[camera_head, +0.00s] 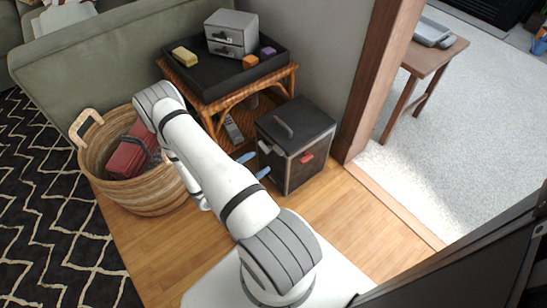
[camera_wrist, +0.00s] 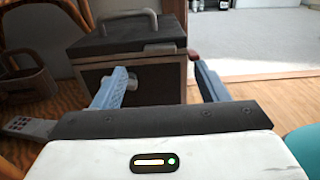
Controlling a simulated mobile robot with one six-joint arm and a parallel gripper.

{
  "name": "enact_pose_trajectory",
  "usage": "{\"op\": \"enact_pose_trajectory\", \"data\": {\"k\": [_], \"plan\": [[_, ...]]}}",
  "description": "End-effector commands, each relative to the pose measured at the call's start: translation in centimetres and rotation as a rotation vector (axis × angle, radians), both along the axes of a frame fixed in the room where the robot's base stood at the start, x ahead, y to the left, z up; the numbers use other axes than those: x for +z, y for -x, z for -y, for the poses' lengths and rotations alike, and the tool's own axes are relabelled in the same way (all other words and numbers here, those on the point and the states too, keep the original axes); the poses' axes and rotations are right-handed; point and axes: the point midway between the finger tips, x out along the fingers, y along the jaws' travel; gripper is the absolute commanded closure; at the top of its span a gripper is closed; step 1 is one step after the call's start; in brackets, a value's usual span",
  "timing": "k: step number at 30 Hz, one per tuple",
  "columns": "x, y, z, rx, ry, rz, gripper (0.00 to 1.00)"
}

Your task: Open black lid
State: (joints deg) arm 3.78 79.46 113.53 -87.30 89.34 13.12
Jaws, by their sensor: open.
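The black lid (camera_head: 294,124) lies flat and closed on top of a dark box (camera_head: 309,167) on the wooden floor. It has a grey handle (camera_head: 283,127) on top. The lid also shows in the wrist view (camera_wrist: 128,40), with its handle (camera_wrist: 127,18) arched above it. My gripper (camera_head: 254,165) is in front of the box, below the lid's front edge, with its blue fingers apart and nothing between them. In the wrist view the fingers (camera_wrist: 161,82) point at the box's front, near a round silver latch on it. Whether they touch the box is unclear.
A wicker side table (camera_head: 225,100) with a black tray (camera_head: 185,70) stands left of the box. A woven basket (camera_head: 130,185) with a red item is further left. A wooden door frame (camera_head: 365,90) rises right of the box. Floor in front of the box is clear.

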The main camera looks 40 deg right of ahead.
Motion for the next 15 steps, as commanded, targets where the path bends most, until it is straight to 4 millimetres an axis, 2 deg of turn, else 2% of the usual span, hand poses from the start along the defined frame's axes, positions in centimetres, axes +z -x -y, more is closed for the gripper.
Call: {"op": "enact_pose_trajectory", "data": {"k": [5,15], "plan": [[-0.4,0.3,1.8,0.001,0.001,-0.003,0.33],[-0.3,0.8,6.5,0.002,0.0,-0.002,0.33]]}}
